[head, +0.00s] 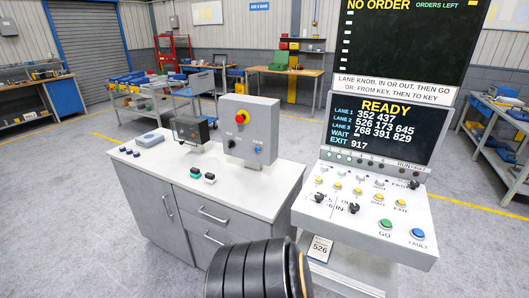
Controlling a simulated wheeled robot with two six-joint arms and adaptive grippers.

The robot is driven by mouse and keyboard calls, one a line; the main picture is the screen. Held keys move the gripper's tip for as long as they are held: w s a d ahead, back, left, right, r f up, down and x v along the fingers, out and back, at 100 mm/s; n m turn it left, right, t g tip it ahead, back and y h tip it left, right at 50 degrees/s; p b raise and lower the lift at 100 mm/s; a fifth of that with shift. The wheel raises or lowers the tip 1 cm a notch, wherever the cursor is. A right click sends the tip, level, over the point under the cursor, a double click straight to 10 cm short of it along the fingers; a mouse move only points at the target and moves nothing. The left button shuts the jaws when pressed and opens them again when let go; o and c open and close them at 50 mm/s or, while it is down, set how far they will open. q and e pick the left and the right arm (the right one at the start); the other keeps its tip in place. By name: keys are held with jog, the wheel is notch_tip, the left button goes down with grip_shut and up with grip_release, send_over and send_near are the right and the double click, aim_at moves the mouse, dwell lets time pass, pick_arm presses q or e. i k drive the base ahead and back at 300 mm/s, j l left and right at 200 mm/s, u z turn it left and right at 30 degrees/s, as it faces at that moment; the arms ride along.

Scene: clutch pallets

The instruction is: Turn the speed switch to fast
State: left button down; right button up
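The control console (345,240) stands at the right with a sloped light-grey panel. A small black switch knob (413,185) sits at the panel's upper right edge, beside lettering that seems to read FAST. Which way its pointer faces is too small to tell. Two larger black knobs (353,208) (319,197) sit on the lower left of the panel. Neither of my grippers is in view. A black ribbed part of my own body covers the bottom middle, in front of the cabinet.
The console screen (384,130) reads READY; a dark board (410,40) above reads NO ORDER. Green GO (385,223) and blue FAULT (417,233) buttons sit at the panel's front. A grey cabinet (265,195) left of the console carries a box with a red button (243,117).

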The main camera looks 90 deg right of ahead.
aim_at(414, 184)
jog(key=z, duration=3.65)
